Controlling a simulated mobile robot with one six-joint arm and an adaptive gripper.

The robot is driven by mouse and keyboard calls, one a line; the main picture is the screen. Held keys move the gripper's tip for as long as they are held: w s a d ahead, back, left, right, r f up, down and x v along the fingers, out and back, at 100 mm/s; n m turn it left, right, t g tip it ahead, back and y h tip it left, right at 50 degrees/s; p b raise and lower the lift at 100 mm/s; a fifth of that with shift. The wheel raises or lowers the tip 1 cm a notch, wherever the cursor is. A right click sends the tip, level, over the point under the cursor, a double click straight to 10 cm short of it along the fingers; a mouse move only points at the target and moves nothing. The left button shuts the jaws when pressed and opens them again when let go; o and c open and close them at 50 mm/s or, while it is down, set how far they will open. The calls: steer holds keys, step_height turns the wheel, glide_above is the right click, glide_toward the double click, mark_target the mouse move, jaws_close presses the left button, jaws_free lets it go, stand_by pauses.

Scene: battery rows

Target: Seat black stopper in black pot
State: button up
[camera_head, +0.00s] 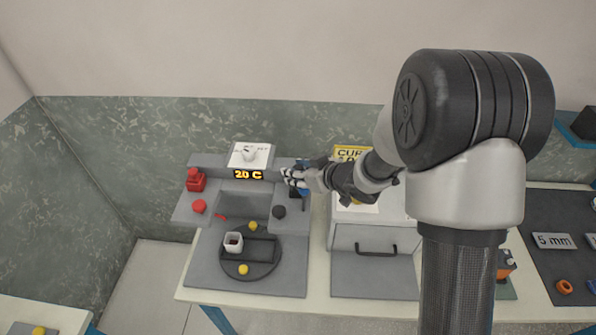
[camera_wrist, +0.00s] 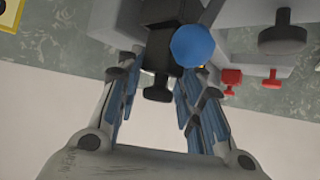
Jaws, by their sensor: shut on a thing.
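My gripper (camera_head: 290,177) reaches in from the right over the right rear of the grey station. In the wrist view its blue-lined fingers (camera_wrist: 158,80) stand on both sides of a small black stopper (camera_wrist: 157,90), and it is shut on it. A dark block (camera_wrist: 160,45), perhaps the black pot, lies right beyond the stopper. I cannot tell whether stopper and block touch. In the head view the gripper hides the stopper.
A grey box with a handle (camera_head: 361,248) stands to the right.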

steer(key=shift+f+b, duration=0.45)
steer(key=shift+f, duration=0.25)
steer(key=o, duration=1.1)
steer(key=shift+o, duration=0.2)
steer(key=v, duration=1.2)
